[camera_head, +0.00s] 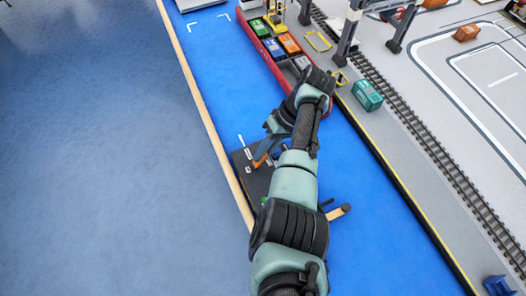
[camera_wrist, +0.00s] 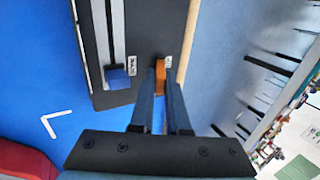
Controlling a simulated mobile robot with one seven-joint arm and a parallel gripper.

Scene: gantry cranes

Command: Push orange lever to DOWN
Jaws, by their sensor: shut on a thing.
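The orange lever (camera_head: 261,160) stands on a dark control panel (camera_head: 242,160) at the wooden edge of the blue area. In the wrist view the lever (camera_wrist: 160,80) shows as an orange piece between my gripper's two fingers. My gripper (camera_wrist: 161,75) is shut on it near the fingertips. In the head view my arm hides much of the panel and most of the gripper.
A blue lever knob (camera_wrist: 118,77) sits at the end of a slot beside the orange lever. A red ship (camera_head: 256,46) with several containers lies beyond. A teal container (camera_head: 367,95) stands on the quay near the rails. Grey-blue floor is clear at left.

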